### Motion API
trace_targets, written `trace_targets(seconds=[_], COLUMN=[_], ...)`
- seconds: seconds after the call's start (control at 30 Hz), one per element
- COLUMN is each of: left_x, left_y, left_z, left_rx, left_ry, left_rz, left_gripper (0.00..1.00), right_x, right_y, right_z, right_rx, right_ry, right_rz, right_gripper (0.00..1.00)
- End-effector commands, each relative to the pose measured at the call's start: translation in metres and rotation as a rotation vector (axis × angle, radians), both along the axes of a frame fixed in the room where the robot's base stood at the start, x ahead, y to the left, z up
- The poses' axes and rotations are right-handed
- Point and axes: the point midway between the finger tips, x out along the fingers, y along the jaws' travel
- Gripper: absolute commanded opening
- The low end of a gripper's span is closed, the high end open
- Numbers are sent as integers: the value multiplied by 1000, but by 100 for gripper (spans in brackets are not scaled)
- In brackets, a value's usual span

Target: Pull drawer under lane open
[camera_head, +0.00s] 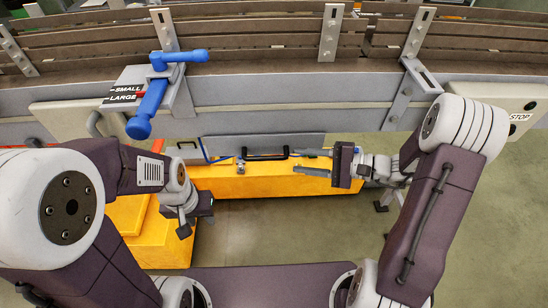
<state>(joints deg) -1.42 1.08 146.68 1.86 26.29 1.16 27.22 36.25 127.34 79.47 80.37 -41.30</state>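The drawer under the lane is a yellow box front (240,184) below the grey conveyor side, with a black bar handle (266,155) on its upper part. My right gripper (296,161) comes in from the right, its two fingers spread and pointing left towards the handle's right end. The fingers appear apart from each other with nothing between them; whether one touches the handle I cannot tell. My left gripper (186,226) hangs lower left, in front of the yellow surfaces and away from the handle. Its fingers are seen end-on and are partly hidden.
The conveyor lane (250,45) with brown slats and grey rail runs across the top. A blue lever (152,100) sits beside the SMALL/LARGE label (124,93). A STOP panel (515,112) is at right. Another yellow box (160,240) stands lower left. Floor at right is open.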

Motion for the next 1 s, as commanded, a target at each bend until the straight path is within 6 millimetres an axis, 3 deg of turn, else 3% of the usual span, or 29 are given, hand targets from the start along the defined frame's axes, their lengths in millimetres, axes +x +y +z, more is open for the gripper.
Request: trace_targets(seconds=[0.43, 0.8, 0.83, 0.93, 1.0], left_x=[0, 0, 0, 0, 0], left_y=[0, 0, 0, 0, 0], left_z=[1, 1, 1, 1, 1], left_rx=[0, 0, 0, 0, 0], left_ry=[0, 0, 0, 0, 0], left_rz=[0, 0, 0, 0, 0], left_gripper=[36, 36, 36, 36, 36], right_x=[23, 28, 28, 28, 28], right_y=[73, 84, 84, 84, 84], right_z=[-17, -20, -20, -20, -20], right_rx=[-3, -4, -4, -4, -4], right_ry=[3, 4, 4, 4, 4], right_rz=[9, 5, 5, 5, 5], right_gripper=[36, 36, 33, 6, 0])
